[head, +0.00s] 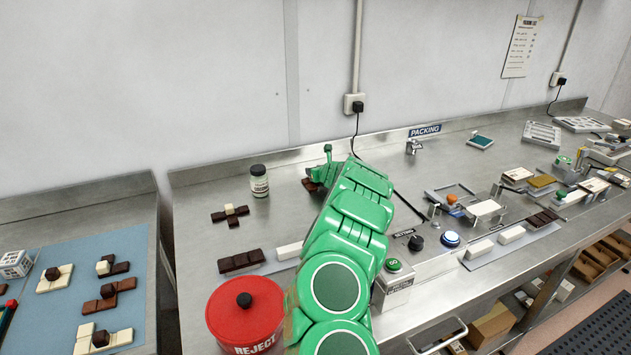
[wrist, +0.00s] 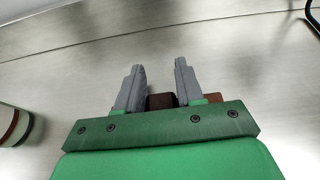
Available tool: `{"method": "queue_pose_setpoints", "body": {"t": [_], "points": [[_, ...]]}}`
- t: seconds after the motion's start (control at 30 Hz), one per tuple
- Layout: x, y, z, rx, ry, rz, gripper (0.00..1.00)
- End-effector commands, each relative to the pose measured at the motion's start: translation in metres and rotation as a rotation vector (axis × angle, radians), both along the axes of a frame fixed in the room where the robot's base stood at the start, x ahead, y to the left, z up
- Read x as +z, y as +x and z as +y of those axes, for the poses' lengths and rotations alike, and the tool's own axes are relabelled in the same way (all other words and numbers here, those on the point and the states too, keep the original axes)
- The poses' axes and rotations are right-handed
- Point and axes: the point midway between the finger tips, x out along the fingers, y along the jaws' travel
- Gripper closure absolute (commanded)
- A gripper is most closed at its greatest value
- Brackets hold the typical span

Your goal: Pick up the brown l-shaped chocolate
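A brown chocolate piece (head: 310,185) shows on the steel bench at the tip of my arm in the head view, mostly hidden behind the arm. In the wrist view, a dark brown block (wrist: 161,102) shows between the fingers, and a lighter reddish-brown part (wrist: 212,98) shows beside the right finger. The full outline of the piece is hidden by my gripper. My gripper (wrist: 160,75) has its two grey fingers apart, one on each side of the dark block. I cannot tell whether they touch it.
A jar (head: 259,182) and a cross-shaped chocolate (head: 230,215) stand left of my arm. A dark bar (head: 241,261) and the red reject bin (head: 245,312) are nearer. More chocolates lie on the blue mat (head: 135,245) at left. A control box (head: 425,268) stands right of my arm.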

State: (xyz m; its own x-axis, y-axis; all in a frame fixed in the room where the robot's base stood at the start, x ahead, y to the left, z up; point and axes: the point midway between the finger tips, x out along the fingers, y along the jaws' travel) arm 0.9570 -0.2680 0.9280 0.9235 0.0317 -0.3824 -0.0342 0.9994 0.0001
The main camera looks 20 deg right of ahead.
Motion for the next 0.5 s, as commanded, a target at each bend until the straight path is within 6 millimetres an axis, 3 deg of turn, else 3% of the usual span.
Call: {"method": "queue_pose_setpoints", "body": {"t": [0.03,0.2,0.5], "points": [[0.0000,0.0000,0.0001,0.000,0.000,0.000,0.71],[-0.0002,0.0000,0.0002,0.000,0.000,0.000,0.97],[0.0018,0.0000,0.0004,0.001,0.000,0.000,0.98]]}}
